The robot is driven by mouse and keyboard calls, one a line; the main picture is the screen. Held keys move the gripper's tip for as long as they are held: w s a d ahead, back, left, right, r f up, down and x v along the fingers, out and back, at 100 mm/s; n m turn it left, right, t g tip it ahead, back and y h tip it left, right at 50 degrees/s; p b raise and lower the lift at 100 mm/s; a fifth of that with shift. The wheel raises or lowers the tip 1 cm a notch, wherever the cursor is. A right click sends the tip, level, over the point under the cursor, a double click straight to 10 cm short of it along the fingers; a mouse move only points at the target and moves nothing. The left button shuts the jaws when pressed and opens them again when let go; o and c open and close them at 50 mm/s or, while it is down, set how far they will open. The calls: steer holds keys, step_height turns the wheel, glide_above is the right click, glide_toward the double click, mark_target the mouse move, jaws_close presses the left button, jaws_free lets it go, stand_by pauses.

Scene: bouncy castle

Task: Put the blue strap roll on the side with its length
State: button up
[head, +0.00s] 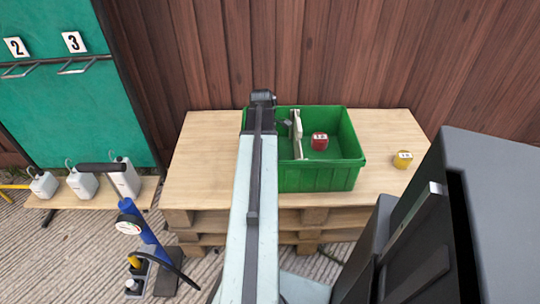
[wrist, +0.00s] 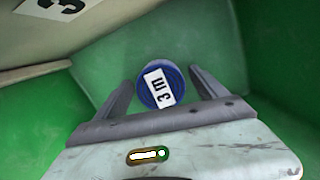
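The blue strap roll (wrist: 175,75), with a white tag reading "3 m", lies inside the green crate (head: 318,178). My gripper (wrist: 160,80) is over the crate with its two fingers apart. One finger is on each side of the blue roll, and narrow gaps show between roll and fingers. In the head view my arm hides the roll and most of the crate's left side.
A red roll (head: 319,141) lies in the crate right of the divider. A yellow roll (head: 403,159) sits on the pallet table (head: 200,165) right of the crate. A blue pump (head: 140,232) and white jugs (head: 82,186) stand at left.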

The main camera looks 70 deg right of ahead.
steer(key=shift+r, duration=0.15)
step_height(320, 180, up, 12)
steer(key=w+p, duration=0.1)
steer(key=p, duration=1.1)
steer(key=shift+w, duration=0.2)
steer(key=shift+a, duration=0.1)
